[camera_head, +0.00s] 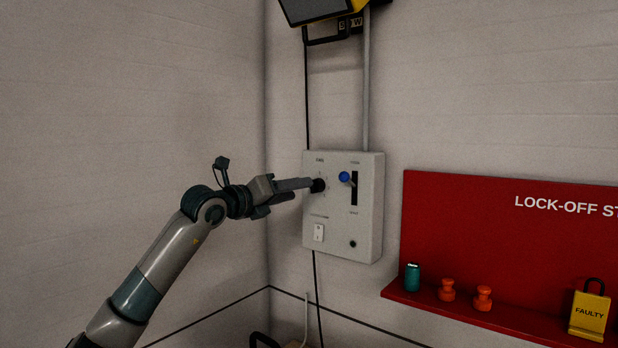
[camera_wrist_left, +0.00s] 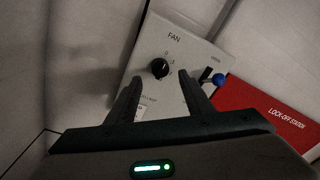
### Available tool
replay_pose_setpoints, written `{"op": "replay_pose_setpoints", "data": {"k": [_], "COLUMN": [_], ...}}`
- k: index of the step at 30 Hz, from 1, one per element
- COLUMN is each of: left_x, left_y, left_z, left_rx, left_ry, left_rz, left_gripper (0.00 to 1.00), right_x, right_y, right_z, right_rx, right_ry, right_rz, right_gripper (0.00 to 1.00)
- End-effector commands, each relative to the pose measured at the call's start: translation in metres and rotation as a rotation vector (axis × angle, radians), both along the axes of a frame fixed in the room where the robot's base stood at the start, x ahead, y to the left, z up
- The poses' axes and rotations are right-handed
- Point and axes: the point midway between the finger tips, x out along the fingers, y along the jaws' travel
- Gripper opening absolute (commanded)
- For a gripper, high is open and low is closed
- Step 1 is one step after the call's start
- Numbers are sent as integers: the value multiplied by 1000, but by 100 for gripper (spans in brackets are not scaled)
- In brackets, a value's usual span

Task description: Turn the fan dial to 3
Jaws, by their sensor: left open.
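The fan dial (camera_head: 319,185) is a round black knob on the upper left of a pale grey wall box (camera_head: 343,245). In the left wrist view the dial (camera_wrist_left: 159,68) sits under the word FAN, with small marks around it that are too small to read. My left gripper (camera_head: 308,184) reaches the dial from the left in the head view. In the left wrist view its two fingers (camera_wrist_left: 160,88) are apart, with the dial ahead between their tips. I cannot tell whether the fingers touch it. My right gripper is not in view.
A blue-knobbed lever (camera_head: 344,177) in a black slot is right of the dial. A red lock-off board (camera_head: 450,220) with a shelf stands to the right. A yellow-edged screen hangs above.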

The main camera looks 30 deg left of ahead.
Motion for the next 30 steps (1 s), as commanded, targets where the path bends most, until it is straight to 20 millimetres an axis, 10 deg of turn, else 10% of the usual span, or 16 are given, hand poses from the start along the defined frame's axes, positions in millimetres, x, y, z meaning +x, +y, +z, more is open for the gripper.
{"op": "replay_pose_setpoints", "data": {"k": [10, 24, 30], "left_x": [50, 59, 59], "left_y": [-8, -9, -9], "left_z": [3, -1, 0], "left_rx": [-2, 1, 1], "left_ry": [0, -1, -1], "left_rz": [0, -1, -1], "left_gripper": [47, 47, 6], "right_x": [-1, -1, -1], "right_y": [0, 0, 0], "right_z": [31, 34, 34], "right_rx": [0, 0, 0], "right_ry": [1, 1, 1], "right_rz": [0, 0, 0], "right_gripper": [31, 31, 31]}}
